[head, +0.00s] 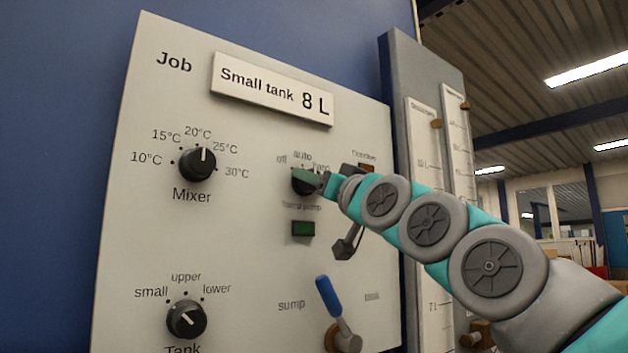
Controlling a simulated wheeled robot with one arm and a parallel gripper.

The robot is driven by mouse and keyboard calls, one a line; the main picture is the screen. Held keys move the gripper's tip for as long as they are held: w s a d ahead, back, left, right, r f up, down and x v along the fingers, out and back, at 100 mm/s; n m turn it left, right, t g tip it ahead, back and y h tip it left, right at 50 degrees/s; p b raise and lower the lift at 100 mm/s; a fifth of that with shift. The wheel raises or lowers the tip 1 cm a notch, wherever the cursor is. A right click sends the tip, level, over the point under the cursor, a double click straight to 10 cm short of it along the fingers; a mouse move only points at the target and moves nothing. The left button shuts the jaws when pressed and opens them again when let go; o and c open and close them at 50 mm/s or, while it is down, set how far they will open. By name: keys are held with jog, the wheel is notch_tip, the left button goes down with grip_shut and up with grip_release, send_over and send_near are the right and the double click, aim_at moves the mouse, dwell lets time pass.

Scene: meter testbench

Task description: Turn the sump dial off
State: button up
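The sump dial (301,187) is a round black knob on the pale panel, with "off", "auto" and a partly covered third label above it. The label below it looks like "Sump pump". My gripper (308,176) is at this dial, its greenish fingers over the knob's upper and right part. It seems to touch the knob, but I cannot tell whether the fingers are closed on it. The dial's pointer is hidden by the fingers, so its setting cannot be read.
A dark green lamp (303,229) sits below the dial. A grey lever (347,243) is partly behind my arm. A blue-handled lever (329,297) is lower down. The mixer knob (197,164) and tank knob (186,319) are left. Gauges (424,160) stand right.

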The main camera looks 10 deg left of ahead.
grip_shut()
jog(key=shift+n, duration=0.5)
jog(key=shift+n+g+y, duration=0.3)
jog(key=shift+n, duration=0.1)
jog(key=n+g+y, duration=0.1)
jog(key=n, duration=0.2)
jog(key=n+g+y, duration=0.1)
jog(key=n+g, duration=0.1)
jog(key=n, duration=0.2)
jog(key=shift+w+n+g, duration=0.1)
jog(key=shift+n+g, duration=0.4)
jog(key=shift+n, duration=0.4)
jog(key=shift+f+n+g+y, duration=0.1)
jog(key=shift+n+g+y, duration=0.45)
jog(key=shift+n, duration=0.75)
